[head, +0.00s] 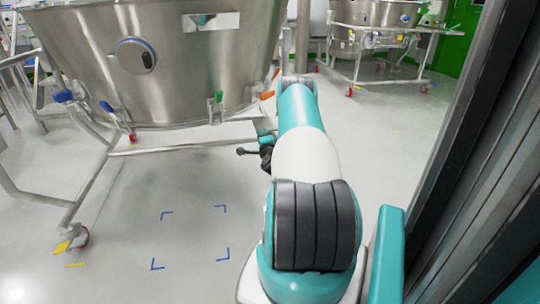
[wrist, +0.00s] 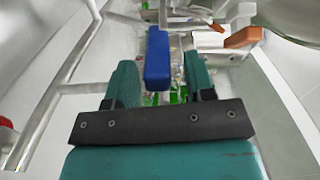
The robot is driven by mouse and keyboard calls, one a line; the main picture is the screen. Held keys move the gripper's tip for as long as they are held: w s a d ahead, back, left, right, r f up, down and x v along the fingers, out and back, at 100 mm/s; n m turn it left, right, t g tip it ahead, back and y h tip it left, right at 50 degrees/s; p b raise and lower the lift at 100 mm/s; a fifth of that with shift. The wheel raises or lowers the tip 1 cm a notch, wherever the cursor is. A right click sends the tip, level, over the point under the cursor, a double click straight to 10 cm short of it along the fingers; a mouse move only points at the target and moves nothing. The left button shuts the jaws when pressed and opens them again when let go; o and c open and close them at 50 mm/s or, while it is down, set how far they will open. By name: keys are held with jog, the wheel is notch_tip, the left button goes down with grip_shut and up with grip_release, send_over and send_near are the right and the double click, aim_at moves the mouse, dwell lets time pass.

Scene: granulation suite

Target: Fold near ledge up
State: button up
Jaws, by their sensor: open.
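In the wrist view my gripper (wrist: 161,82) is open, its two teal fingers apart. A blue, bar-shaped piece (wrist: 157,58) shows in the gap between the fingertips, near the left finger. I cannot tell whether the fingers touch it. No part is clearly recognisable as the near ledge; whether the blue piece belongs to it cannot be told. In the head view my arm reaches forward to the right of a large steel vessel (head: 165,60) on a wheeled tube frame (head: 180,147). My fingertips cannot be made out there.
An orange handle (wrist: 247,37) shows right of the fingers in the wrist view. Metal tubes (wrist: 68,72) run along the left. A second wheeled frame (head: 375,50) stands at the back right. A dark panel (head: 485,150) stands close on the right. The marked floor (head: 190,235) at front left is clear.

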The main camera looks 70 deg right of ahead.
jog(key=b+v, duration=0.5)
jog(key=shift+s+f, duration=0.1)
jog(key=shift+f, duration=0.25)
jog(key=b+v, duration=1.1)
jog(key=b, duration=0.9)
jog(key=shift+r, duration=0.45)
